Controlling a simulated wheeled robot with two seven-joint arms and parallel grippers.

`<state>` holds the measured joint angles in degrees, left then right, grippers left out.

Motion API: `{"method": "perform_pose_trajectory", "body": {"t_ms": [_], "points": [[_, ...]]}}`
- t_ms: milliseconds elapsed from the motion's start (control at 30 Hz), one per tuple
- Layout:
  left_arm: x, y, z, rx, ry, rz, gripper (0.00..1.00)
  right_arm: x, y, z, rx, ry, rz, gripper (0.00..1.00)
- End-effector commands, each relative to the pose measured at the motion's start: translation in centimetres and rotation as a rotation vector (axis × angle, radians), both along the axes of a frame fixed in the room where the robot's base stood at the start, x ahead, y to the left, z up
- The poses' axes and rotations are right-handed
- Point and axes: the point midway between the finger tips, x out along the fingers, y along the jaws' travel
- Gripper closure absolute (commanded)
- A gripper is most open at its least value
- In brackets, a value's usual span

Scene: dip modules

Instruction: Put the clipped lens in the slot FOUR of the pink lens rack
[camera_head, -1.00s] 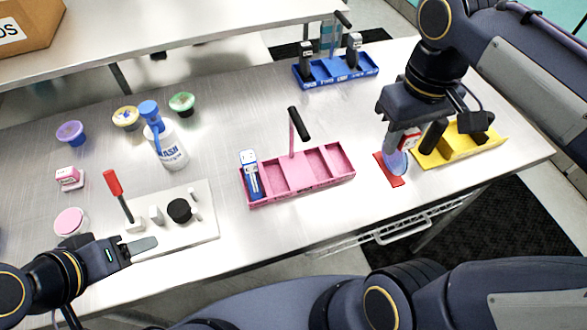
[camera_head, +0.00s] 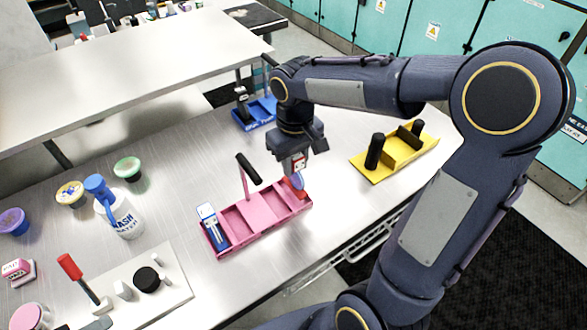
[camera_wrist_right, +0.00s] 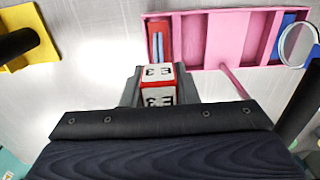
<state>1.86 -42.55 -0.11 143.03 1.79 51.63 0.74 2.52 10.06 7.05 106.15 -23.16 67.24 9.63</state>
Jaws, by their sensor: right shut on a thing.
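My right gripper (camera_head: 293,155) is shut on the red-and-white clip (camera_head: 298,164) of the clipped lens, which also shows in the right wrist view (camera_wrist_right: 158,85). Its pale blue lens (camera_head: 297,181) hangs below, with a red flat part behind it. The lens is at the right end compartment of the pink lens rack (camera_head: 270,226); I cannot tell whether it touches the floor. In the right wrist view the rack (camera_wrist_right: 200,42) shows upside down, with the lens edge-on over its left end compartment. Only a grey fingertip of my left gripper (camera_head: 98,324) shows, at the bottom left.
A blue clipped lens (camera_head: 212,226) stands in the rack's left end compartment. The rack's black-topped post (camera_head: 247,170) rises beside my right gripper. A yellow rack (camera_head: 400,155) stands right, a blue rack (camera_head: 250,118) behind. A wash bottle (camera_head: 122,215) and several small pots stand left.

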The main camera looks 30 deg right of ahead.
Motion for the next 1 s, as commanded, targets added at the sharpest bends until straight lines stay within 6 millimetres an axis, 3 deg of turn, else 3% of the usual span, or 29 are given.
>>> {"method": "perform_pose_trajectory", "body": {"t_ms": [300, 700, 733, 867, 1000], "points": [[0.0, 0.0, 0.1, 0.000, 0.000, 0.000, 0.43, 0.5, 0.0, -3.6, 0.000, 0.001, -0.001, 1.00], [0.0, 0.0, -0.3, 0.000, 0.000, 0.000, 0.43, 0.5, 0.0, -4.2, 0.000, 0.000, 0.000, 1.00], [0.0, 0.0, -0.1, 0.000, 0.000, 0.000, 0.43, 0.5, 0.0, -4.1, 0.000, 0.000, 0.000, 0.69], [0.0, 0.0, -0.1, 0.000, 0.000, 0.000, 0.43, 0.5, 0.0, -4.0, 0.000, 0.000, 0.000, 0.52], [0.0, 0.0, -0.1, 0.000, 0.000, 0.000, 0.43, 0.5, 0.0, -4.0, 0.000, 0.000, 0.000, 0.51]]}}
